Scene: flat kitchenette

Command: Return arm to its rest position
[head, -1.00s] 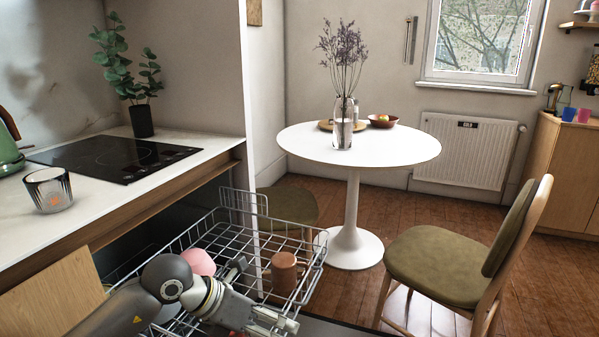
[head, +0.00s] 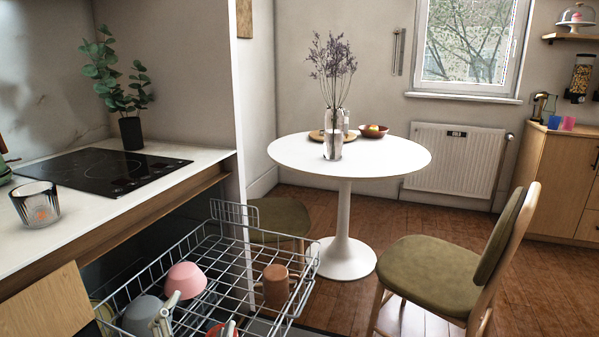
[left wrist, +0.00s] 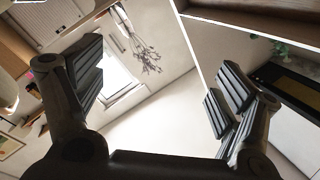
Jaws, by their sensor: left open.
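My left gripper (head: 196,320) shows only by its pale fingertips at the bottom edge of the head view, in front of the dish rack. The rest of the left arm is out of that view. In the left wrist view the gripper (left wrist: 160,92) is open, its two dark ribbed fingers wide apart with nothing between them. The wrist view is tilted and shows walls and the window beyond the fingers. My right gripper is not in view.
The pulled-out dish rack (head: 225,262) holds a pink bowl (head: 186,279), a grey bowl (head: 143,315), a brown mug (head: 275,286) and a partly hidden red item (head: 214,330). The counter (head: 100,210) with a glass cup (head: 36,204) is left. A round table (head: 385,158) and chair (head: 440,265) stand beyond.

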